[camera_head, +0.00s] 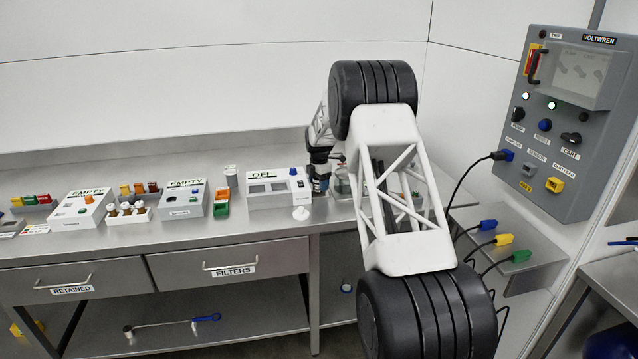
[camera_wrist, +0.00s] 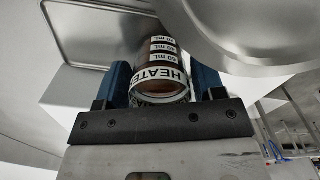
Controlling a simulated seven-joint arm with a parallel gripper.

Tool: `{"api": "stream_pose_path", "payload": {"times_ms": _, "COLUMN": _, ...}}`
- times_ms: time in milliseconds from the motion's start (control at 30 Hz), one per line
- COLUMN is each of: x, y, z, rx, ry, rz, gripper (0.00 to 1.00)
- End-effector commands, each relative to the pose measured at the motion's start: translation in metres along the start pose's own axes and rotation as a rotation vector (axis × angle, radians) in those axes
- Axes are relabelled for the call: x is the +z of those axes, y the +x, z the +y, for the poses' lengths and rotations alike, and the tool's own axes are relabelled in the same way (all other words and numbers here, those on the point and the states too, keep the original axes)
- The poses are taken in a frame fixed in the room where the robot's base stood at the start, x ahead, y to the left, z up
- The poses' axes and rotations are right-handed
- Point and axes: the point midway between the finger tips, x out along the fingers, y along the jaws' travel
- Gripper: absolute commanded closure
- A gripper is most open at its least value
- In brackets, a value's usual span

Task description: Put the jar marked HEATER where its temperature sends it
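The amber jar marked HEATER (camera_wrist: 160,75) sits between the two blue fingers of my gripper (camera_wrist: 162,88) in the wrist view, with both fingers against its sides. It has a white label with mL marks. In the head view my gripper (camera_head: 320,185) is over the bench at the right end of the white OFF box; the jar cannot be made out there. No temperature reading is legible.
The steel bench (camera_head: 250,225) has a narrow free front strip. The VOLTWREN panel (camera_head: 570,120) is at right. My arm hides the right bench.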

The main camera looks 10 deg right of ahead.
Motion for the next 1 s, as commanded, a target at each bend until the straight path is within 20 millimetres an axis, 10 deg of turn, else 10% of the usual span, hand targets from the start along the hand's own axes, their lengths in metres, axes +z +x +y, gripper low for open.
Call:
{"api": "stream_pose_path", "payload": {"times_ms": 567, "x": 0.0, "y": -0.008, "z": 0.0, "rx": 0.0, "ry": 0.0, "rz": 0.0, "gripper": 0.25}}
{"api": "stream_pose_path", "payload": {"times_ms": 1000, "x": 0.0, "y": -0.067, "z": 0.0, "rx": 0.001, "ry": 0.0, "rz": -0.001, "gripper": 0.25}}
